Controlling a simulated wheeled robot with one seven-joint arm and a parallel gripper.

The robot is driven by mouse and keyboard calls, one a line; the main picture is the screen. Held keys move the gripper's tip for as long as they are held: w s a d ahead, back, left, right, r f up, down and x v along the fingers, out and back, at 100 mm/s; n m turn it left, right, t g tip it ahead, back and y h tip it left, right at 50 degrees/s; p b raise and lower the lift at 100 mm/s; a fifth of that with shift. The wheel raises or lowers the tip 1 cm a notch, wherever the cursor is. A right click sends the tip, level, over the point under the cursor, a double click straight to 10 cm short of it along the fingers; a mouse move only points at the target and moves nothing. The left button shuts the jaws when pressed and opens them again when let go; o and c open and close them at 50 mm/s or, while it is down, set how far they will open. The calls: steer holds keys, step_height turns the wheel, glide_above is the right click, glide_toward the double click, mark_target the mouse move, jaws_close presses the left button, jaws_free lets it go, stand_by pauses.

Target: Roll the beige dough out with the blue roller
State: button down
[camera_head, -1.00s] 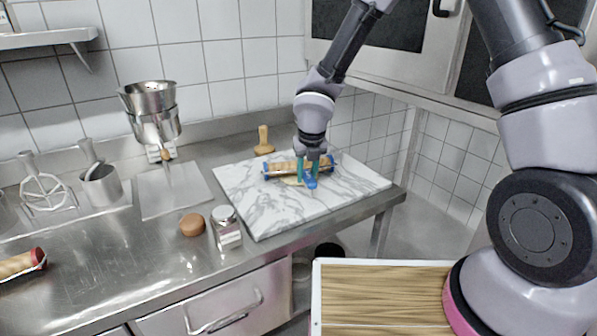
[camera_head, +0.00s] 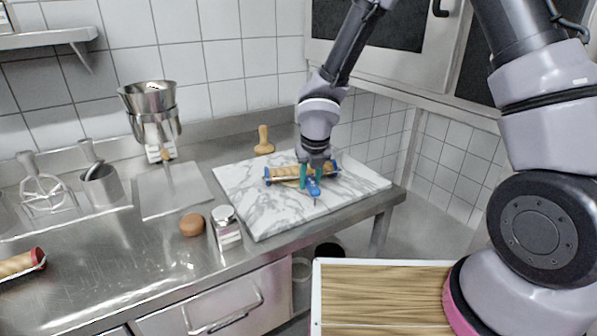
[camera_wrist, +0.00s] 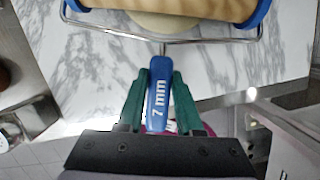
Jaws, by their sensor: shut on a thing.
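The blue roller has a wooden barrel (camera_head: 287,174) with blue end caps and a wire frame. My gripper (camera_head: 312,183) is shut on its blue handle, which reads "7 mm" in the wrist view (camera_wrist: 158,95). The green fingers (camera_wrist: 157,98) sit on both sides of the handle. The roller lies across the white marble board (camera_head: 255,203). The beige dough (camera_wrist: 165,23) shows in the wrist view as a pale rounded edge just below the barrel, on the marble. Most of the dough is hidden by the roller.
A wooden stamp (camera_head: 264,142) stands at the board's back edge. A glass shaker (camera_head: 227,229) and a brown round thing (camera_head: 192,224) stand left of the board. A red-ended roller (camera_head: 22,263) lies at far left. The board's front is clear.

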steer(key=shift+w+a, duration=0.15)
steer(key=shift+w, duration=0.4)
steer(key=shift+w+a+f, duration=0.15)
steer(key=shift+w, duration=0.3)
steer(key=shift+w+a+f, duration=0.1)
steer(key=shift+w+a, duration=0.05)
steer(key=shift+w, duration=0.3)
steer(key=shift+w+a+r, duration=0.1)
steer(key=shift+w+a, duration=0.15)
steer(key=shift+w, duration=0.75)
steer(key=shift+w+a+f, duration=0.15)
steer(key=shift+w, duration=0.2)
steer(key=shift+w+a+f, duration=0.15)
steer(key=shift+w, duration=0.2)
steer(key=shift+s, duration=0.1)
steer(key=shift+s+d, duration=0.3)
steer(key=shift+s, duration=0.6)
steer(key=shift+s+d+f, duration=0.1)
steer(key=shift+s+d, duration=0.1)
steer(key=shift+s, duration=0.3)
steer(key=shift+s+d, duration=0.15)
steer(key=shift+s, duration=0.35)
